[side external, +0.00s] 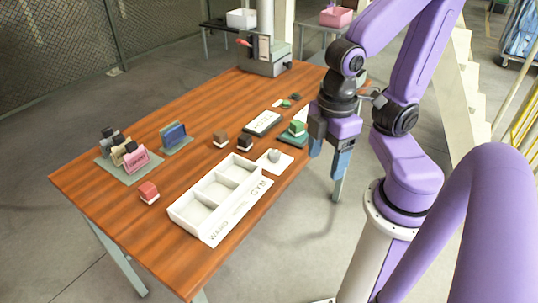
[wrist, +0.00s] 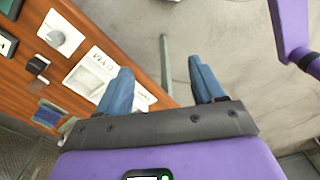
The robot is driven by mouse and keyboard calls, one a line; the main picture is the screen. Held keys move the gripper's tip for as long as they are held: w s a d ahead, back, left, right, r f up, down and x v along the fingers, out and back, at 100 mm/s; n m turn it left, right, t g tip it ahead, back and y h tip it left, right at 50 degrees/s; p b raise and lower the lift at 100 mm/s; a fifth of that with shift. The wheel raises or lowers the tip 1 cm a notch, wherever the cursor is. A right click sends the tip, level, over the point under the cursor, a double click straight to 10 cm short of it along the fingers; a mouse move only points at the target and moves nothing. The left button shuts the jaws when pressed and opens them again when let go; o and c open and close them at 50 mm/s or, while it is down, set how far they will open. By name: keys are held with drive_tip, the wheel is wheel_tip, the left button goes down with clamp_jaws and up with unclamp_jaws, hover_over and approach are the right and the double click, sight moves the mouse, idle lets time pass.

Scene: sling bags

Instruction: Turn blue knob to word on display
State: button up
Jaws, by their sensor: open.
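A small grey knob (side external: 274,155) sits on a white square plate (side external: 286,166) near the table's right edge; it also shows at the upper left of the wrist view (wrist: 55,38). I cannot make out a clearly blue knob. A dark-framed panel with a pale face (side external: 262,122), possibly the display, lies behind the plate; no word on it is readable. My gripper (side external: 327,166) has blue fingers pointing down, apart and empty. It hangs beyond the table's right edge, to the right of the knob and not touching it; the wrist view shows open floor between the fingers (wrist: 160,66).
A white three-compartment tray (side external: 185,214) labelled with words including GYM stands at the front. A green block (side external: 297,127) sits on a green base. Small bags stand on a grey mat (side external: 112,172), a blue one (side external: 173,133) beside them. A red-and-white block (side external: 149,192) stands alone.

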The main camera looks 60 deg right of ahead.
drive_tip(key=w+d+r+m, duration=0.25)
drive_tip(key=w+m, duration=0.25)
drive_tip(key=w, duration=0.9)
drive_tip(key=w+d+m, duration=0.4)
drive_tip(key=w+d, duration=0.6)
drive_tip(key=d, duration=0.3)
drive_tip(key=s+d+f+m, duration=0.2)
drive_tip(key=d+m, duration=0.4)
drive_tip(key=d, duration=2.2)
drive_tip(key=f, duration=1.7)
drive_tip(key=shift+s+d+f, duration=0.15)
drive_tip(key=shift+s+f, duration=0.05)
drive_tip(key=shift+f, duration=0.1)
